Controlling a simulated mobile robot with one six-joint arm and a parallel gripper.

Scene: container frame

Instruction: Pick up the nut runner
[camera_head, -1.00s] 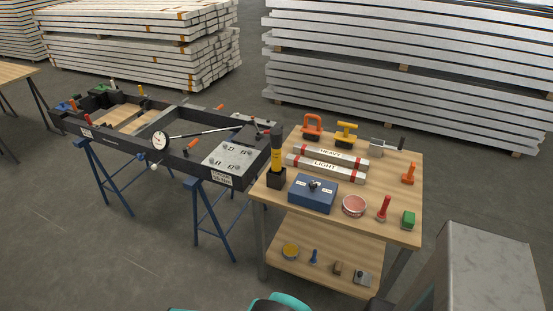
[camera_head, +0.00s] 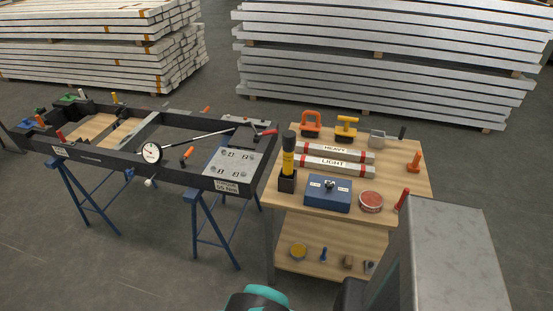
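A black and yellow cylindrical tool (camera_head: 288,158), which looks like the nut runner, stands upright in a black block holder (camera_head: 287,182) at the left edge of the wooden table (camera_head: 405,182). The tool's lower end is hidden inside the holder. Nothing of mine touches it. A teal and black part at the bottom edge looks like my arm. My gripper is not visible in this view, so what it holds is not shown.
White bars marked HEAVY (camera_head: 336,148) and LIGHT (camera_head: 333,163) lie right of the tool. A blue box (camera_head: 327,194) stands in front of them. A black frame (camera_head: 110,158) on blue trestles (camera_head: 208,222) stands left. A grey block (camera_head: 455,250) covers the table's right front corner.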

